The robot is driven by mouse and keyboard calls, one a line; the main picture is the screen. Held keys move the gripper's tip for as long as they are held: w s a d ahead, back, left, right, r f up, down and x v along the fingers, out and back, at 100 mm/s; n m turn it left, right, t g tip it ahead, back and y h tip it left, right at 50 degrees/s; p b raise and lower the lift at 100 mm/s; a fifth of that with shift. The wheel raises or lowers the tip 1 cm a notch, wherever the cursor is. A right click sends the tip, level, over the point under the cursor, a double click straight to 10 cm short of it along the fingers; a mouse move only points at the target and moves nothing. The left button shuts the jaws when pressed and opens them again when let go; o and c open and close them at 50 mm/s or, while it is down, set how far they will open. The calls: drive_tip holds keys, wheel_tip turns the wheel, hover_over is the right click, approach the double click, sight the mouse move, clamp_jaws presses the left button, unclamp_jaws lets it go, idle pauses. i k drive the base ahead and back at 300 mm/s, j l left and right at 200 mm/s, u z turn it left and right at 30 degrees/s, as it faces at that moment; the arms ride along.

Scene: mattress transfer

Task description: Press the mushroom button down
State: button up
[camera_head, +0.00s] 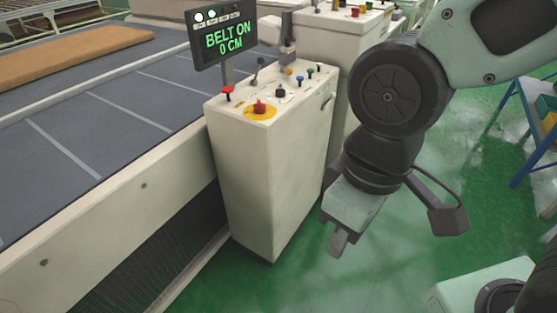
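The cream control cabinet (270,165) stands beside the belt. On its top, near the front, a red knob-like button (260,106) sits on a yellow disc. A second red button (227,91), with a wide flat cap on a short stem, stands at the top's left corner. Both look like mushroom buttons, and both stand up from the panel. My gripper (338,243) points down to the right of the cabinet, below its top and apart from both buttons. Its fingers show as one narrow block, so I cannot tell whether they are open or shut.
A display (223,36) reading "BELT ON 0 CM" rises behind the buttons. A lever (256,70) and several small knobs share the panel. The grey belt (110,105) carries a brown mattress (70,53). Another cabinet (335,40) stands behind. Green floor (300,285) is clear in front.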

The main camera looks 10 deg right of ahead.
sight(227, 89)
drive_tip(key=i+j+u, duration=0.1)
drive_tip(key=i+u, duration=0.2)
drive_tip(key=u, duration=0.15)
drive_tip(key=i+u, duration=0.45)
drive_tip(key=k, duration=0.1)
